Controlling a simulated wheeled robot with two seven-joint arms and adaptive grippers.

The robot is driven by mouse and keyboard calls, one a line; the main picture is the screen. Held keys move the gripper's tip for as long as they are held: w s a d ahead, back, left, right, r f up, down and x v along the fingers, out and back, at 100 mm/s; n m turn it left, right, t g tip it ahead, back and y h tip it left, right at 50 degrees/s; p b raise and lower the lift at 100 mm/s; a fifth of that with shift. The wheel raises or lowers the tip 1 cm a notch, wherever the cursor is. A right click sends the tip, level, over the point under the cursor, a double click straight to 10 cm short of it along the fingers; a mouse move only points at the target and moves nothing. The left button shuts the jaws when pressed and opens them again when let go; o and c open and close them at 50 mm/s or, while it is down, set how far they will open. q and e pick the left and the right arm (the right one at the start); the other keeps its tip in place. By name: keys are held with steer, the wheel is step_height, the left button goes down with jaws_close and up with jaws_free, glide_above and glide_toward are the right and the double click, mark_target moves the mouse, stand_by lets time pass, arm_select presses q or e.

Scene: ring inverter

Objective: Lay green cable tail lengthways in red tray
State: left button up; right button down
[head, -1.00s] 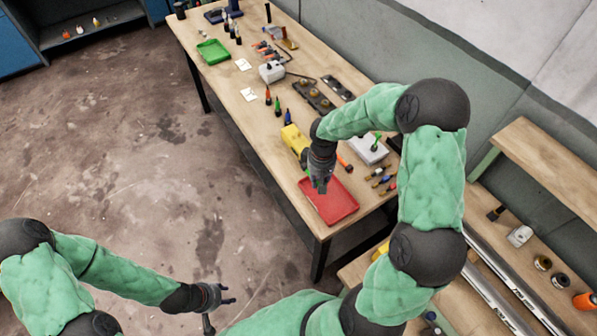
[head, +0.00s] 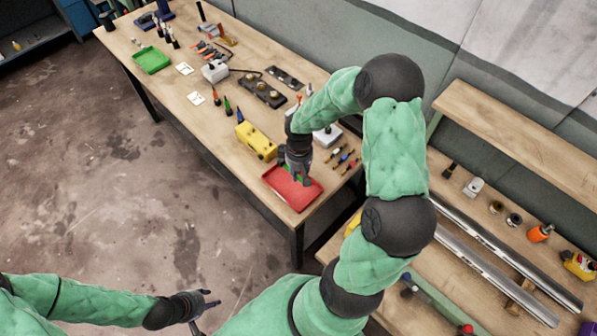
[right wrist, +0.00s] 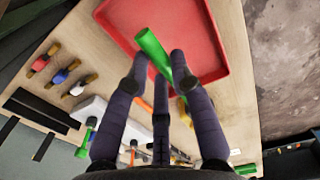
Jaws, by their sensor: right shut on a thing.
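The red tray (head: 283,191) lies at the near end of the workbench, and its rim and floor fill the top of the right wrist view (right wrist: 207,38). My right gripper (head: 299,180) is over the tray, fingers pointing down. In the right wrist view, my right gripper (right wrist: 158,72) is shut on the green cable tail (right wrist: 151,47), a short green cylinder slanting out between the fingers over the tray. I cannot tell whether it touches the tray floor. My left gripper (head: 205,306) is open and empty, over the floor, away from the bench.
A yellow block (head: 256,141) stands beside the tray. A grey box (head: 327,137) and several small coloured connectors (head: 343,157) lie behind and to the right. A green tray (head: 152,60) is at the far end. A second bench with metal rails (head: 490,255) is at right.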

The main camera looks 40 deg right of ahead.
mark_target(299, 189)
steer(key=shift+f+b, duration=3.55)
steer(key=shift+f, duration=0.6)
steer(key=c, duration=1)
jaws_free()
steer(key=shift+r, duration=0.1)
step_height(299, 189, up, 12)
steer(key=shift+f, duration=0.1)
